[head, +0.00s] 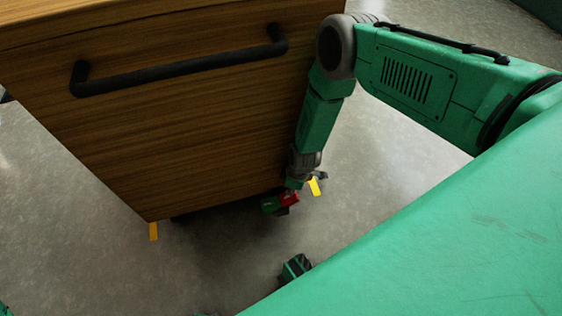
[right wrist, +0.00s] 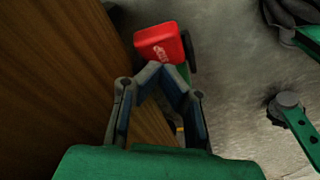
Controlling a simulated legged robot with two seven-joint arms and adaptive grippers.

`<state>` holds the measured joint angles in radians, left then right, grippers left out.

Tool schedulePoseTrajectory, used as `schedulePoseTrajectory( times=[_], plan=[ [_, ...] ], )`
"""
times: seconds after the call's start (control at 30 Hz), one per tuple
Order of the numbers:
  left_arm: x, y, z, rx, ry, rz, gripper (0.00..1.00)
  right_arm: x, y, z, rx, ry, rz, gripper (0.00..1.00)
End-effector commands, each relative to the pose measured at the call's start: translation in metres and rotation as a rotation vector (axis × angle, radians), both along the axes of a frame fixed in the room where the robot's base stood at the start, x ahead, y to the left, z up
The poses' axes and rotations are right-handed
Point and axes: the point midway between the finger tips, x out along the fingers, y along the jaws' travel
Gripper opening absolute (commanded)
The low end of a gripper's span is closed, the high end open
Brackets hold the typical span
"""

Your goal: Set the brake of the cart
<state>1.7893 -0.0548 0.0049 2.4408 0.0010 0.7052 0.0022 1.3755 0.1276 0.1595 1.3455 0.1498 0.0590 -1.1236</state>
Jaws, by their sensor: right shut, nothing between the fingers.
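The cart (head: 180,130) is a wooden box with a black bar handle (head: 180,68) on its face. A yellow brake tab (head: 153,231) shows under its lower left corner, and another yellow tab (head: 314,186) shows beside its lower right corner, close to my right gripper. My right gripper (right wrist: 160,70) is low beside the cart. Its fingertips meet and hold nothing. A small bit of yellow (right wrist: 179,129) shows between the fingers, partly hidden. The cart's wooden side (right wrist: 60,80) fills the left of the wrist view. My left gripper is not in view.
A red block (right wrist: 160,43) with white marks is just past the fingertips; it also shows in the head view (head: 289,198). I cannot tell whether it is part of me. The grey floor (head: 385,170) is clear to the right of the cart.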

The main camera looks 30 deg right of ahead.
Motion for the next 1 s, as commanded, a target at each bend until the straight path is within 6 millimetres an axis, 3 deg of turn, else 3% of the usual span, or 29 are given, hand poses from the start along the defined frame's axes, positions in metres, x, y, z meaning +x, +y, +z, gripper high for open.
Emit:
schedulePoseTrajectory(
  times=[1.0],
  plan=[
    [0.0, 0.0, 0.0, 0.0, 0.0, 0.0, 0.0, 0.0, 0.0, -0.011, 0.001, 0.0, 0.0, 0.0]
  ],
)
